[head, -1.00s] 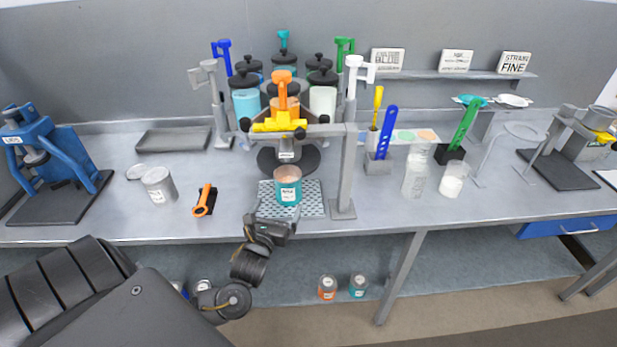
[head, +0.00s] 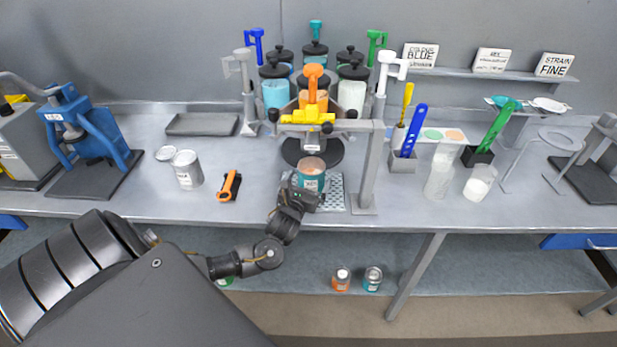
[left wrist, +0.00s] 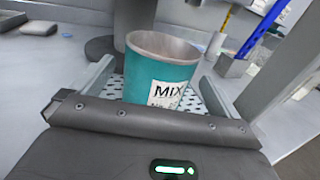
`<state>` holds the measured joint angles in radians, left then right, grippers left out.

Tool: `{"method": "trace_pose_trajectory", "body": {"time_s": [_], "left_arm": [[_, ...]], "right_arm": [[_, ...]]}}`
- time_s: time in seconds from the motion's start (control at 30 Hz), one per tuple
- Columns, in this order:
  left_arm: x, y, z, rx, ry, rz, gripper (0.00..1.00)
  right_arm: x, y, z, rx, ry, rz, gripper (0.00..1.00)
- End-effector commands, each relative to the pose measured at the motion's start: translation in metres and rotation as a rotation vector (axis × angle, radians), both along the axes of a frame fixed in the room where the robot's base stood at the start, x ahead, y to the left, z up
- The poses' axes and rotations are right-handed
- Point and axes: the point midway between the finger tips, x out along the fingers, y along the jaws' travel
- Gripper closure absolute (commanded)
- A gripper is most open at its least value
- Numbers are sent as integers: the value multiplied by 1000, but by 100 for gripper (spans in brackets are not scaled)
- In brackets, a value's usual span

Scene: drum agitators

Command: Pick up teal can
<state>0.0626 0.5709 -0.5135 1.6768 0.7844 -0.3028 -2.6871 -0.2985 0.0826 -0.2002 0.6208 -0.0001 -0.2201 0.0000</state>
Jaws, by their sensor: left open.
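The teal can (head: 311,178) stands upright and open-topped on a perforated plate (head: 334,196) near the bench's front edge. Its white label reads MIX in the left wrist view (left wrist: 165,80). My left gripper (head: 303,192) is open at the can's front left side in the head view. In the left wrist view its fingers (left wrist: 158,88) reach forward along both sides of the can, with gaps showing beside it. The can's lower front is hidden by the gripper body in the left wrist view. My right gripper is not in view.
A grey frame with a yellow clamp (head: 308,117) stands over the plate; its right post (head: 368,165) is close to the can. An orange-handled tool (head: 229,186) and a grey can (head: 187,170) are to the left. Two small jars (head: 342,278) sit on the lower shelf.

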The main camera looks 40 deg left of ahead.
Motion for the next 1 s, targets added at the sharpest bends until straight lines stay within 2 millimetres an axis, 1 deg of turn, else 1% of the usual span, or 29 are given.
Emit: {"method": "trace_pose_trajectory", "body": {"time_s": [0.03, 0.2, 0.3, 0.47, 0.5, 0.9, 0.97, 1.0], "left_arm": [[7, 4, 4, 3, -1, 3, 0], [24, 11, 1, 0, 0, 3, 0], [28, 12, 0, -1, 1, 1, 0], [28, 12, 0, -1, 1, 0, 0], [28, 12, 0, -1, 1, 0, 1], [27, 12, 0, 0, 1, 2, 54], [28, 13, 1, 0, -2, 2, 62], [28, 13, 1, 0, -2, 2, 63]], "right_arm": [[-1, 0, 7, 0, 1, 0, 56], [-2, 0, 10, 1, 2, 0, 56], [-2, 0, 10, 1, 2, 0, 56], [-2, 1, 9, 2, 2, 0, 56], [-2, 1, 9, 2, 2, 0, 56], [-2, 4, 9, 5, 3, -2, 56], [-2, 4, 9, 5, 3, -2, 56], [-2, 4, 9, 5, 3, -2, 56]]}}
